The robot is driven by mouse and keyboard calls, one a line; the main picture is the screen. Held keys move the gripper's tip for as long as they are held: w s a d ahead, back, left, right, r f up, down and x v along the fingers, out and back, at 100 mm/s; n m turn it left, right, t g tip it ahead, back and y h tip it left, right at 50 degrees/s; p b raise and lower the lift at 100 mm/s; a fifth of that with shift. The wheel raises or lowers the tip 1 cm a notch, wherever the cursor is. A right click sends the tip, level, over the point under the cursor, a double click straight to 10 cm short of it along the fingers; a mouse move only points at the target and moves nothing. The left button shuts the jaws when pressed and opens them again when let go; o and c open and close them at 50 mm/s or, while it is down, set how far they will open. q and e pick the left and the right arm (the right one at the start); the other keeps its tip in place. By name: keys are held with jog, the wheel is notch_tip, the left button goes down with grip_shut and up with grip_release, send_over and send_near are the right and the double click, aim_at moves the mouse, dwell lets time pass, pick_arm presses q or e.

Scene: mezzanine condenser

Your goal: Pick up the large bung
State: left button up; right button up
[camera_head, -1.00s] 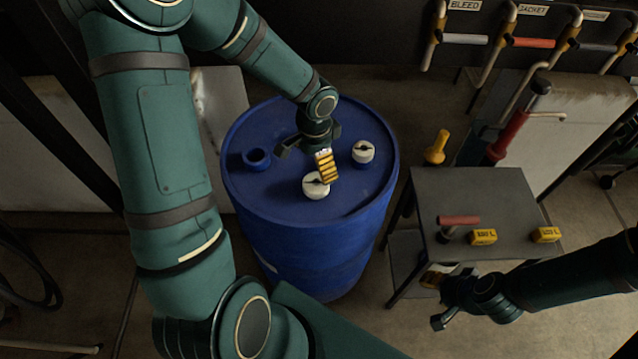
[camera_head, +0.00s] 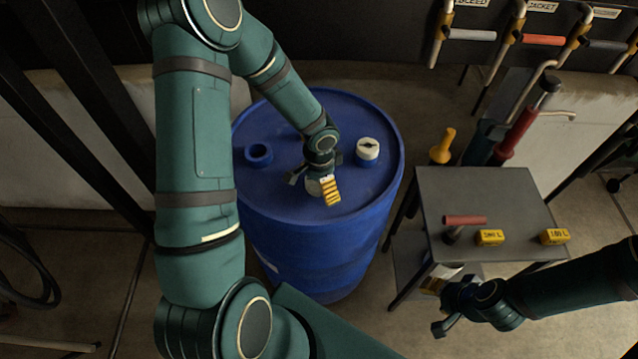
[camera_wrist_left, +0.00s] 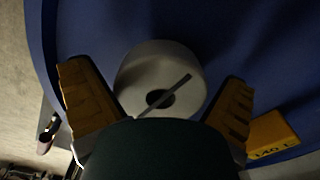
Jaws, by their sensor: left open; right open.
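My right gripper (camera_head: 443,312) is open and empty, low by the side table.
An open blue neck (camera_head: 258,154) is on the drum's left. A yellow labelled block (camera_wrist_left: 272,136) shows beside a left finger.

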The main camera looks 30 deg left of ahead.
pick_arm(q)
jog(key=shift+c, duration=0.3)
jog(key=c, duration=1.1)
jog(key=shift+r, duration=0.15)
